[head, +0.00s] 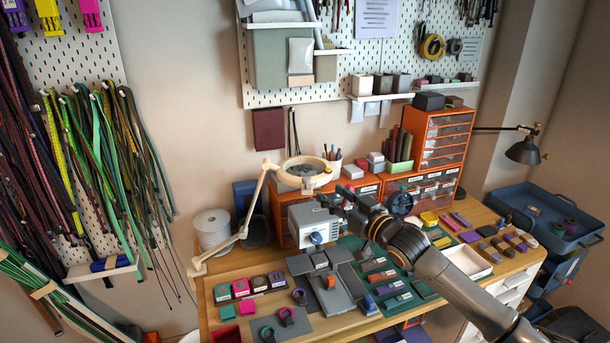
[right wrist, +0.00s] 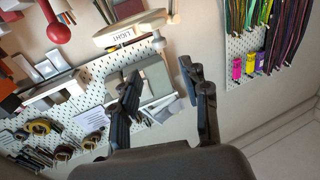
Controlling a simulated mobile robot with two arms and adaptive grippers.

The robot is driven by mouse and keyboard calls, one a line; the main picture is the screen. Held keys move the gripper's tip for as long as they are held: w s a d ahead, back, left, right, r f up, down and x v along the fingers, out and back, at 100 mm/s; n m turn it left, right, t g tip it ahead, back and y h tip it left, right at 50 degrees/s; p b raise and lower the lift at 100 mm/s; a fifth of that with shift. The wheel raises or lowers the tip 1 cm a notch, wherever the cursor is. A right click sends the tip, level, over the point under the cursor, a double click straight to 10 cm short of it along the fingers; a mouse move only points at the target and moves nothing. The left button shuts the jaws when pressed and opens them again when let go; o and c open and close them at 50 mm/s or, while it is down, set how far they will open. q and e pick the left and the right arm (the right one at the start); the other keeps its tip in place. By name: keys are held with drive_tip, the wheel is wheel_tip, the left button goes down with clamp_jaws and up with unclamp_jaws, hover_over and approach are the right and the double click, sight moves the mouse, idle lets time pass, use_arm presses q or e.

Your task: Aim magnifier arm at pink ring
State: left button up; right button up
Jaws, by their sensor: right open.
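The cream magnifier arm (head: 258,203) rises from the bench's left back, and its round head (head: 305,170) hangs over the grey-white box. In the right wrist view the head (right wrist: 130,32) shows a label reading LIGHT, past the fingertips. My right gripper (head: 343,195) is open and empty, just right of and below the head in the head view. The wrist view shows its two fingers (right wrist: 159,70) apart with nothing between them. The pink ring (head: 287,315) is at the bench's front left, between a teal ring (head: 267,333) and a purple ring (head: 299,296). My left gripper is out of view.
A grey-white box (head: 314,223) stands below the magnifier head. Orange drawer units (head: 437,140) are at the back right. A grey fixture (head: 330,290) and green tray (head: 385,285) fill the bench middle. A white spool (head: 212,230) stands at the left.

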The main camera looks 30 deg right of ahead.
sight(309, 180)
drive_tip(key=w+p, duration=0.1)
drive_tip(key=w, duration=0.2)
drive_tip(key=w+p, duration=0.1)
drive_tip(key=w, duration=0.3)
drive_tip(key=w+p, duration=0.1)
drive_tip(key=w, duration=0.3)
drive_tip(key=shift+w+a, duration=0.2)
drive_tip(key=shift+a, duration=0.1)
drive_tip(key=shift+c, duration=0.4)
drive_tip(key=shift+f, duration=0.1)
clamp_jaws()
